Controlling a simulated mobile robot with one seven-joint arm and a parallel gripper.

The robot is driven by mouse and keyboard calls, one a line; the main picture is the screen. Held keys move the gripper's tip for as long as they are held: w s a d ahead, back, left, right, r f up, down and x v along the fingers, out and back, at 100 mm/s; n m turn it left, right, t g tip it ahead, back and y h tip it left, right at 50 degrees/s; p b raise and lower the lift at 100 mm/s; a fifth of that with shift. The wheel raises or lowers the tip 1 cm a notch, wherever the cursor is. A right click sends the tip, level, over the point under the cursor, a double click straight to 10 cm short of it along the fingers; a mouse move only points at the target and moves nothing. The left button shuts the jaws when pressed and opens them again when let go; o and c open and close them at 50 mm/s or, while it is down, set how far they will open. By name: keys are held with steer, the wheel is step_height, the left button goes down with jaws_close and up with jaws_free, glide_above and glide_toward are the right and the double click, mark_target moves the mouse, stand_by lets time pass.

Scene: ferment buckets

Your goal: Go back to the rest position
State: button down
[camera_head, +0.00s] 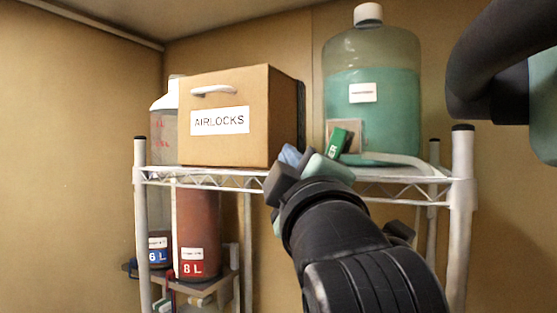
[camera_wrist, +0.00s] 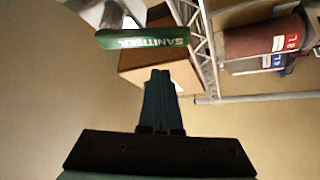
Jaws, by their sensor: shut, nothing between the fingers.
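My gripper (camera_wrist: 160,75) shows in the wrist view with its two dark fingers pressed together and nothing between them. In the head view my black arm reaches up from the bottom right to the front edge of the wire shelf (camera_head: 215,180). The gripper end lies in front of that edge, and its fingertips are hard to make out there. The cardboard box marked AIRLOCKS (camera_head: 210,147) stands on the shelf left of my gripper; in the wrist view the box (camera_wrist: 142,62) is beyond the fingers.
A large jug with green liquid (camera_head: 392,100) stands on the shelf at right. Below are a red 8 L container (camera_head: 197,225) and a 6 L one (camera_head: 157,252). Open space lies left.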

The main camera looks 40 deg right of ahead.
steer(key=s+r+b+v, duration=0.1)
steer(key=v, duration=0.8)
steer(key=w+a+f+m+t+y+b, duration=0.1)
steer(key=a+f+m+t+y+b, duration=0.2)
steer(key=a, duration=0.9)
steer(key=w+a+f+m+t+y+b, duration=0.2)
steer(key=a+f+t+y+b, duration=0.4)
steer(key=a, duration=0.7)
steer(key=m+y+b, duration=0.1)
steer(key=y, duration=0.1)
steer(key=shift+w+a+f+m+y+b, duration=0.2)
steer(key=shift+f+m+y+b, duration=0.1)
steer(key=shift+y, duration=0.1)
